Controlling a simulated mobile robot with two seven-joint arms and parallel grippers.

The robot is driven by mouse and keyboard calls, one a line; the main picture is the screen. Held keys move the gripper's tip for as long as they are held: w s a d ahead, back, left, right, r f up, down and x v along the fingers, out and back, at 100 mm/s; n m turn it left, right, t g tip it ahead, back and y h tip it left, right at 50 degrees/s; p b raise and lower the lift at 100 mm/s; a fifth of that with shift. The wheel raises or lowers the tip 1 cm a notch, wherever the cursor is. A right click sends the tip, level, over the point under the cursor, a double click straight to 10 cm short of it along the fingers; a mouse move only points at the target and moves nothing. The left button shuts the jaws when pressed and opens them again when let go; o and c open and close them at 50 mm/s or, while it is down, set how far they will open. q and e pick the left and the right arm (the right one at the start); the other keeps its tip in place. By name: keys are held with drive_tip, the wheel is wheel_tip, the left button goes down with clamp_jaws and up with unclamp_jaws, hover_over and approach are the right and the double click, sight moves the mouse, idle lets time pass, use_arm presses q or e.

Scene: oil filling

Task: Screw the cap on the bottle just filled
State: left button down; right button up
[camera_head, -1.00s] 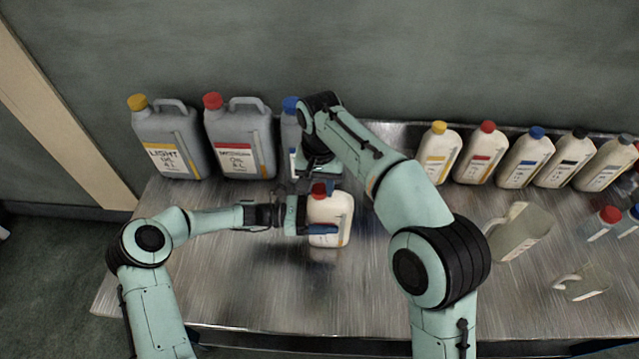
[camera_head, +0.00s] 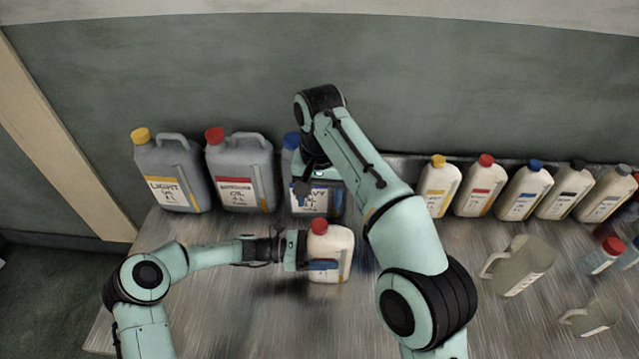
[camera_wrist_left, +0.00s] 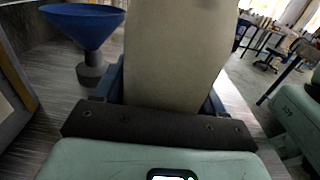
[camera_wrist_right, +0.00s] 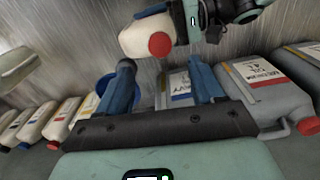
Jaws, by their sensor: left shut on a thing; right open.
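The white bottle (camera_head: 338,242) stands upright on the metal table with a red cap (camera_head: 318,227) seated on its neck. My left gripper (camera_head: 322,264) is shut around the bottle's body from the left. In the left wrist view the bottle's pale side (camera_wrist_left: 178,50) fills the space between the fingers. My right gripper (camera_head: 302,186) is open and empty, above and behind the cap, apart from it. In the right wrist view its two blue fingers (camera_wrist_right: 163,78) are spread, with the red cap (camera_wrist_right: 160,44) beyond them. How tightly the cap sits cannot be told.
Large grey canisters with yellow (camera_head: 141,135), red (camera_head: 214,135) and blue (camera_head: 291,140) caps stand behind. Several capped white bottles (camera_head: 479,190) line the back right. Two jugs (camera_head: 520,262) (camera_head: 592,318) stand at right. A blue funnel (camera_wrist_left: 80,22) is near the held bottle.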

drive_tip(key=shift+r, duration=1.85)
use_arm(q)
unclamp_jaws()
drive_tip(key=a, duration=1.3)
drive_tip(key=shift+s+a+b, duration=0.2)
drive_tip(key=shift+b, duration=0.25)
use_arm(e)
drive_tip(key=shift+s+f, duration=0.25)
drive_tip(key=shift+f, duration=0.5)
use_arm(q)
drive_tip(key=shift+f, duration=0.1)
